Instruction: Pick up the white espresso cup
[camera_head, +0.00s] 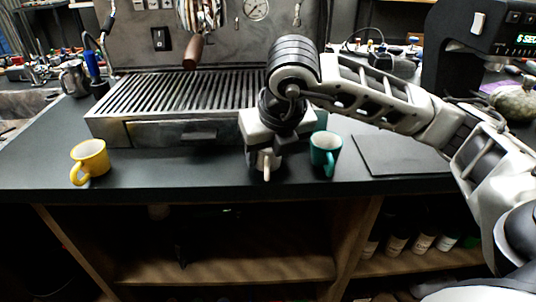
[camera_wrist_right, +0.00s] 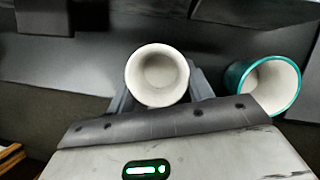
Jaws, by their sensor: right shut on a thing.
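The white espresso cup (camera_wrist_right: 158,72) shows from above in the right wrist view, its round mouth upright between the fingers. My right gripper (camera_wrist_right: 160,92) is shut on it, one finger on each side. In the head view my right gripper (camera_head: 265,160) points down at the counter in front of the metal drip tray, and a small pale part of the cup shows below it. The gripper hides most of the cup there. I cannot tell whether the cup's base touches the counter. My left gripper is not in view.
A teal cup (camera_head: 326,153) stands close to the right of my right gripper. A yellow cup (camera_head: 90,160) stands at the left of the dark counter (camera_head: 190,172). The slatted drip tray (camera_head: 170,92) lies behind. A dark flat mat (camera_head: 400,155) is at the right.

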